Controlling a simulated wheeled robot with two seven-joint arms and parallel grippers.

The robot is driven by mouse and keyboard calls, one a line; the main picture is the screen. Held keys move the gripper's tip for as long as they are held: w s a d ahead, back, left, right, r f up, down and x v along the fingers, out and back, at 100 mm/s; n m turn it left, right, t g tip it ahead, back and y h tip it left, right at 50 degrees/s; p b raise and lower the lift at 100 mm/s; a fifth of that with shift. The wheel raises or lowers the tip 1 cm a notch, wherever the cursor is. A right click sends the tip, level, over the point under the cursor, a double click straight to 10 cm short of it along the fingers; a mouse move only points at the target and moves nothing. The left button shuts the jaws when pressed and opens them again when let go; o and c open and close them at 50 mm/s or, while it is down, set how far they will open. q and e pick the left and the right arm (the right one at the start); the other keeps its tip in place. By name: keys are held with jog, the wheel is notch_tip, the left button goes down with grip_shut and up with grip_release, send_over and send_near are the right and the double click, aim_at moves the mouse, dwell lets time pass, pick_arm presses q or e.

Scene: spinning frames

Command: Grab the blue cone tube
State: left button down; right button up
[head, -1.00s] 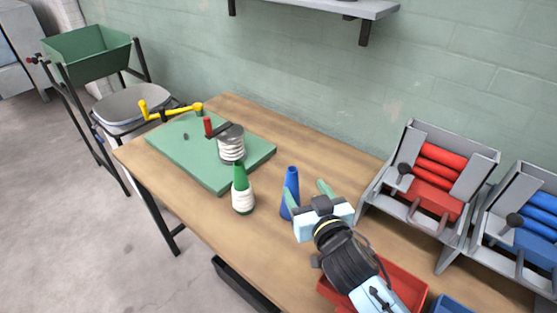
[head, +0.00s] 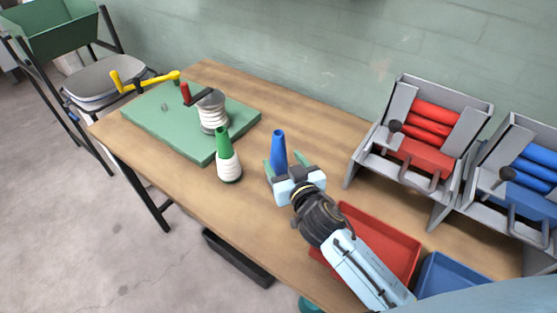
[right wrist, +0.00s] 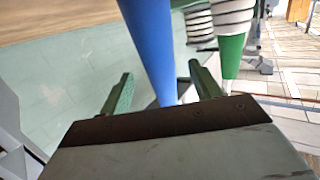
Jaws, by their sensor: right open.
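The blue cone tube (head: 279,150) stands upright on the wooden table, narrow end up. My right gripper (head: 287,164) is open right at it, one green finger on each side of the cone in the head view. In the right wrist view, which is upside down, the blue cone (right wrist: 150,42) shows between the two spread fingers (right wrist: 160,88), with gaps beside it. The gripper body hides the cone's lower part in the head view. My left gripper is not in view.
A green cone wound with white thread (head: 228,160) stands left of the blue one. Behind it, a green board (head: 180,135) holds a white spool (head: 212,112) and crank. A red tray (head: 390,240), a blue tray (head: 450,280) and grey racks (head: 400,130) are at right.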

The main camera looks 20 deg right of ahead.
aim_at(281, 158)
jog(key=w, duration=0.4)
jog(key=shift+w+a+f, duration=0.15)
jog(key=shift+a+f, duration=0.05)
jog(key=shift+f, duration=0.1)
jog(key=c, duration=1)
